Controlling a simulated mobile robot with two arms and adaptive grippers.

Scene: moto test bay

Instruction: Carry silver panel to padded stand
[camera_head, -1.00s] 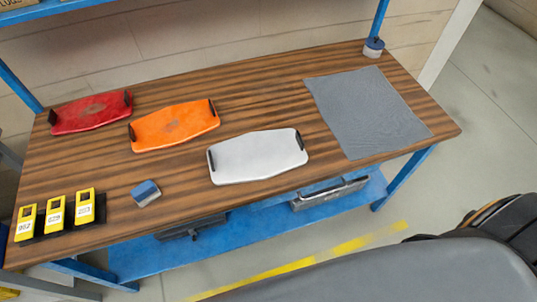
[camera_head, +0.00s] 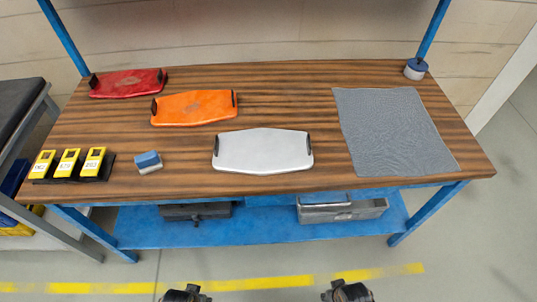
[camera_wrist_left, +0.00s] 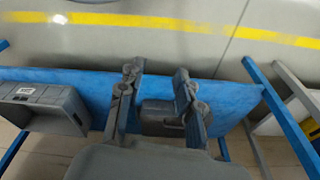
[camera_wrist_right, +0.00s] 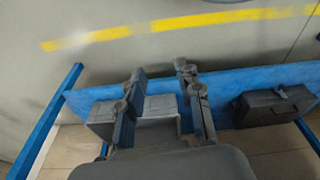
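The silver panel (camera_head: 263,152) lies flat near the front middle of the wooden workbench (camera_head: 290,82), with a dark handle at each end. A stand with a dark, padded-looking top (camera_head: 18,108) is partly in view at the left edge of the head view. My left gripper (camera_head: 186,294) and right gripper (camera_head: 347,292) show at the bottom of the head view, in front of the bench and apart from the panel. In the wrist views, the left gripper (camera_wrist_left: 158,76) and right gripper (camera_wrist_right: 161,72) have spread fingers with nothing between them.
An orange panel (camera_head: 194,107) and a red panel (camera_head: 127,84) lie behind and left of the silver one. A grey mat (camera_head: 397,130) lies right. A blue-grey block (camera_head: 148,162) and yellow devices (camera_head: 67,163) are front left. Bins (camera_head: 342,208) sit on the blue lower shelf (camera_head: 258,226).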

